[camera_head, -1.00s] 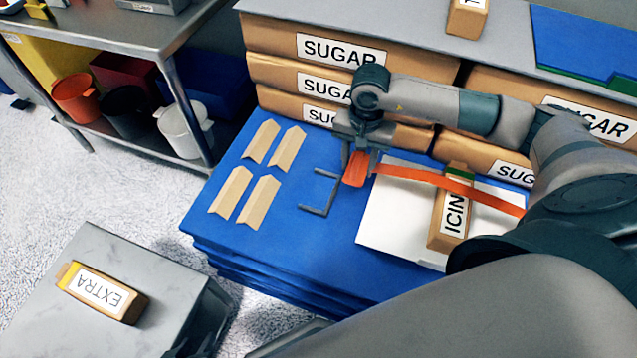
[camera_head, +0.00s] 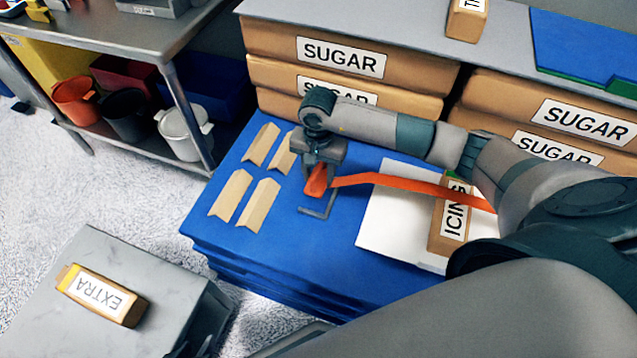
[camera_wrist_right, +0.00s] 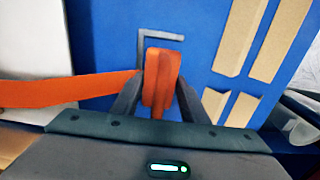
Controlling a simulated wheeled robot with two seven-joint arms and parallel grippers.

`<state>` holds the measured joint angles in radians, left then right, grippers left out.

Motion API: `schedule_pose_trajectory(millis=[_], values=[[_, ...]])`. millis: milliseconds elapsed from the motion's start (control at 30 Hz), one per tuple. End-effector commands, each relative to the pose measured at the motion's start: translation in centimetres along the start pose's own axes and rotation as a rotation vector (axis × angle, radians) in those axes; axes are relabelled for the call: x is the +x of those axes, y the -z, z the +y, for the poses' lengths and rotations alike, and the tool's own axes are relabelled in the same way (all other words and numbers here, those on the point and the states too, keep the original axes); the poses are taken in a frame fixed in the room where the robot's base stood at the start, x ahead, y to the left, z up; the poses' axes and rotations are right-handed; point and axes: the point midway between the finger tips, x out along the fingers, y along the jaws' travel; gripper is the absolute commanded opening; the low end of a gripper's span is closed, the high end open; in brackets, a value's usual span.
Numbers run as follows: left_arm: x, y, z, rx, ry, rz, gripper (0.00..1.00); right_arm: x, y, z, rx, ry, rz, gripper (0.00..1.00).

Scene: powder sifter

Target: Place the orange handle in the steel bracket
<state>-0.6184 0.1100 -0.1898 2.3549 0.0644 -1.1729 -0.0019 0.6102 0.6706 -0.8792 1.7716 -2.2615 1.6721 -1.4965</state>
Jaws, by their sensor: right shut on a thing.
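My right gripper (camera_head: 318,176) is shut on the orange handle (camera_wrist_right: 162,80), which also shows in the head view (camera_head: 317,183). An orange strap (camera_head: 400,182) runs from the handle to the right. The steel bracket (camera_head: 322,214) is a grey angular frame on the blue surface. The gripper and handle are over the bracket and hide part of it. In the right wrist view the bracket (camera_wrist_right: 168,38) shows just beyond the handle's end. I cannot tell whether handle and bracket touch. My left gripper is not in view.
Several tan angled strips (camera_head: 232,196) lie left of the bracket on the blue stack (camera_head: 290,270). A white board (camera_head: 385,235) with an ICING box (camera_head: 436,238) is to the right. SUGAR boxes (camera_head: 270,68) stand behind. An EXTRA box (camera_head: 130,312) is at lower left.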

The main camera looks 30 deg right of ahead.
Motion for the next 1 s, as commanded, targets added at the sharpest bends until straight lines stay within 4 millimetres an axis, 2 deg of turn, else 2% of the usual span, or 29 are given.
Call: schedule_pose_trajectory(millis=[400, 1000], values=[[0.1, 0.0, 0.2, 0.000, -0.005, 0.006, 0.34, 3.9, 0.0, 0.0, 0.001, 0.000, -0.001, 0.10], [0.4, 0.4, 0.7, -0.001, -0.019, 0.041, 0.34, 4.5, 0.0, 0.0, 0.000, 0.000, 0.000, 0.10]])
